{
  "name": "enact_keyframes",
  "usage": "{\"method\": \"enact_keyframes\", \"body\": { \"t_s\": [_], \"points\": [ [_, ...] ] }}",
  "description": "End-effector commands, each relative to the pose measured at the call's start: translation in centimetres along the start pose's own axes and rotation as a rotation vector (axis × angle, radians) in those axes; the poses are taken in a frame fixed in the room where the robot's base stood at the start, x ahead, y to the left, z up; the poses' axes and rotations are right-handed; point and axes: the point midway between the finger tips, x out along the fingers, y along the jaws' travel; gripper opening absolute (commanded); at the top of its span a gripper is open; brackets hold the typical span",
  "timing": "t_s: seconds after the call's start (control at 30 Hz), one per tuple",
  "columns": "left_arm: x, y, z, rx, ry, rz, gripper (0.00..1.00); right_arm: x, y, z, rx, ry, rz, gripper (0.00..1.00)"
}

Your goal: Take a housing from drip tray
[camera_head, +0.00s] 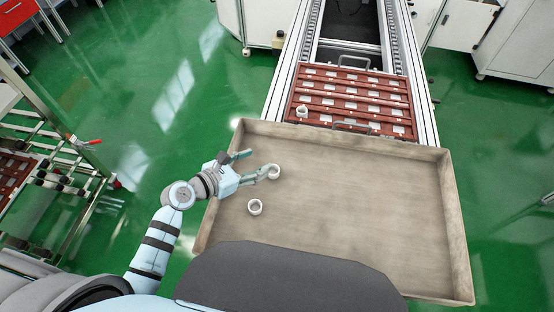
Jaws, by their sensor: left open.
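The drip tray (350,205) is a wide, shallow, worn beige tray right in front of me. Two small white ring-shaped housings lie in its left part. One housing (255,207) stands clear on the tray floor. The other housing (274,171) is at the tip of one finger of my left gripper (257,163), beside or partly between the fingers; I cannot tell whether they touch. My left gripper is open, with its fingers spread and pointing right over the tray's left edge. My right gripper is not in view.
A red slotted pallet (352,98) with metal handles sits on the conveyor (283,92) beyond the tray. A white housing (302,111) stands at its near left corner. A rack (50,170) stands on the green floor at left. The tray's middle and right are empty.

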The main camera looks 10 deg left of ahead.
Motion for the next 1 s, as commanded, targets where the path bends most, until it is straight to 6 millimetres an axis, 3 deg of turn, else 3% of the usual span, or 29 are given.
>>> {"method": "enact_keyframes", "body": {
  "t_s": [0.2, 0.3, 0.47, 0.7, 0.97, 1.0],
  "points": [
    [2.0, -0.3, -5.9, -0.006, 0.001, 0.005, 0.54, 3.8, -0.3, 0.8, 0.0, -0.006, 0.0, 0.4],
    [2.9, -0.3, -7.8, -0.005, 0.001, 0.005, 0.54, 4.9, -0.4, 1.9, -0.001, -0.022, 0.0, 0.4],
    [4.9, -0.3, -7.3, -0.004, -0.001, 0.005, 0.54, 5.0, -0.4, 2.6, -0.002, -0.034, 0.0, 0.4],
    [9.8, -0.3, -7.3, -0.003, 0.0, 0.002, 0.54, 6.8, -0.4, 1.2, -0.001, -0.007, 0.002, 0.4],
    [10.3, -0.4, -7.1, -0.001, 0.002, 0.001, 0.54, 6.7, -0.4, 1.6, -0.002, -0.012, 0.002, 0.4],
    [10.3, -0.3, -7.1, -0.001, 0.002, 0.001, 0.47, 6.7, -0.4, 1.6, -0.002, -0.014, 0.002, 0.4]
  ]
}}
